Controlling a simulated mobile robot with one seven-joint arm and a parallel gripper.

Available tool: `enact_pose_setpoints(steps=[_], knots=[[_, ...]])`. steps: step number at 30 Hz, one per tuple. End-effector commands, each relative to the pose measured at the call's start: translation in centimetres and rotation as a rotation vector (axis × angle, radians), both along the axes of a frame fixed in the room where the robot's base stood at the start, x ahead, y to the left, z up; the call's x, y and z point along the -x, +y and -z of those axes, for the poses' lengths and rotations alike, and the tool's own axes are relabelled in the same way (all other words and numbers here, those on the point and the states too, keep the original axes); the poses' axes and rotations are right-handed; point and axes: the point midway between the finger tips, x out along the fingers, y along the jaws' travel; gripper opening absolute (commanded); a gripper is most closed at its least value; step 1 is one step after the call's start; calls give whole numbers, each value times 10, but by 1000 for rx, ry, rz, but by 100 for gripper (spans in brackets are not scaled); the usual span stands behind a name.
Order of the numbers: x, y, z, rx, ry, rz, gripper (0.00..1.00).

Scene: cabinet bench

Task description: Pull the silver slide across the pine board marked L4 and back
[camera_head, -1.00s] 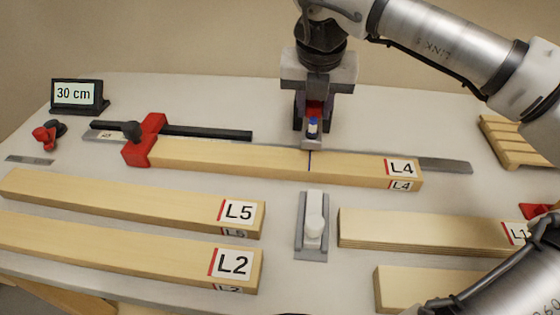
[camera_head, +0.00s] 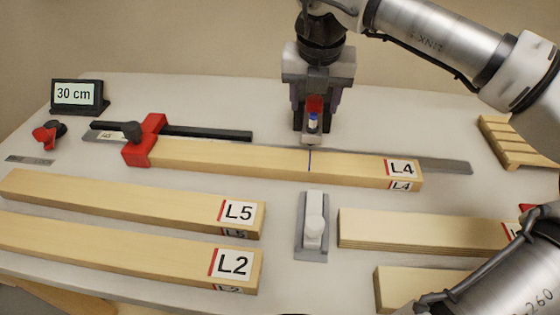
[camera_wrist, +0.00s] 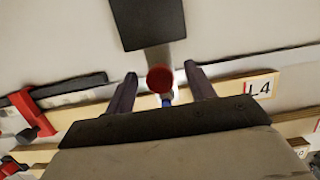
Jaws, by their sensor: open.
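The pine board marked L4 (camera_head: 250,161) lies across the bench, with a thin dark blue line (camera_head: 309,160) across its top right of the middle. The silver slide (camera_head: 313,139), with a red knob and a blue-tipped piece on it, is at the board's far edge, behind the line. My gripper (camera_head: 314,118) points down over the slide. In the wrist view my gripper (camera_wrist: 160,70) is open, its dark fingers apart on either side of the red knob (camera_wrist: 160,78). The far part of the slide is hidden behind my gripper.
A red clamp (camera_head: 146,140) sits on the board's left end. A metal rule (camera_head: 445,165) runs behind it. Boards L5 (camera_head: 120,200) and L2 (camera_head: 120,247) lie in front, left. A display (camera_head: 77,95) reads 30 cm.

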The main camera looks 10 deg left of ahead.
Motion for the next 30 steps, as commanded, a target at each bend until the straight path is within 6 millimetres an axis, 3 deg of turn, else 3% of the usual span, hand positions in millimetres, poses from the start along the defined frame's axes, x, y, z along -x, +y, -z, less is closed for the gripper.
enact_pose_setpoints(steps=[8, 30], knots=[[0, 0, -7, 1, 1, 0, 55], [0, 0, -82, 1, 1, 0, 55]])
